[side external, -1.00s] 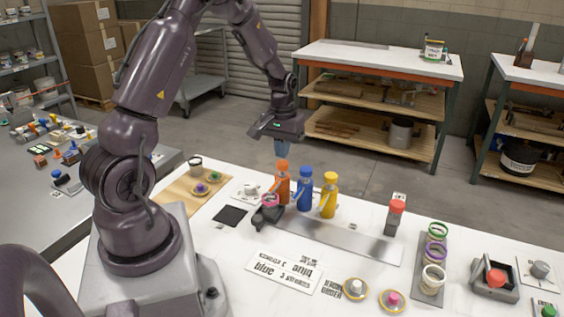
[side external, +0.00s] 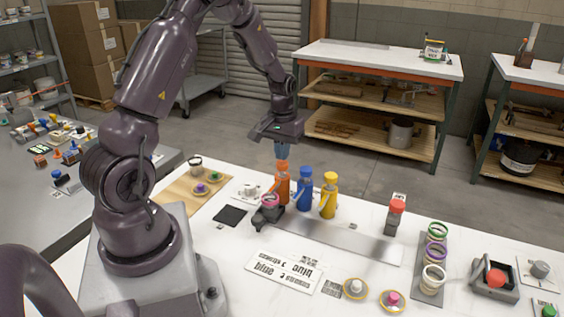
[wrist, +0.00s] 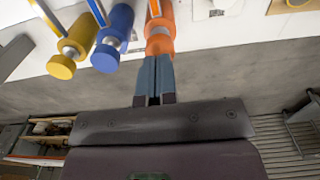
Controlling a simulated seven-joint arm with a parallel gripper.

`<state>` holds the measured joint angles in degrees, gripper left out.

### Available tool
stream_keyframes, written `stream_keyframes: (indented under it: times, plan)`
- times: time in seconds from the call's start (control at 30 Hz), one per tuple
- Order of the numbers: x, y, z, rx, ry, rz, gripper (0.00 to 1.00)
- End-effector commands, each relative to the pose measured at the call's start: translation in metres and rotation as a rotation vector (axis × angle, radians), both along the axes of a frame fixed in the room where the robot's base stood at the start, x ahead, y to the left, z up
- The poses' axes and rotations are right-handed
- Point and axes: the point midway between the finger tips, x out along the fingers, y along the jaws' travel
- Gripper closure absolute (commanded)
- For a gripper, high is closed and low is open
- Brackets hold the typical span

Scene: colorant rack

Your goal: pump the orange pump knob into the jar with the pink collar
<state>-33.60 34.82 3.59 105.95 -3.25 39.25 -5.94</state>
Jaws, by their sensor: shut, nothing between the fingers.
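The orange pump bottle (side external: 282,190) stands at the left end of a row with a blue and a yellow one. Its orange pump knob (side external: 282,167) is on top and also shows in the wrist view (wrist: 159,45). My gripper (side external: 282,156) is shut and empty, pointing down with its fingertips right above the knob. In the wrist view the closed fingertips (wrist: 156,60) overlap the knob's edge; I cannot tell whether they touch it. The jar with the pink collar (side external: 270,200) sits on a dark stand in front of the orange bottle, under its spout side.
The blue pump bottle (side external: 304,192) and yellow pump bottle (side external: 328,198) stand close to the right. A red-topped dispenser (side external: 396,215) and a rack of collared jars (side external: 428,292) are farther right. A printed card (side external: 285,272) lies in front.

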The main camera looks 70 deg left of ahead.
Motion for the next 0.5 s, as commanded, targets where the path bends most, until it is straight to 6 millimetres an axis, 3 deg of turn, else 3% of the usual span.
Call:
stream_keyframes:
  times: [0.5]
  plan:
    - [-0.001, 0.000, -0.019, -0.002, 0.002, 0.000, 1.00]
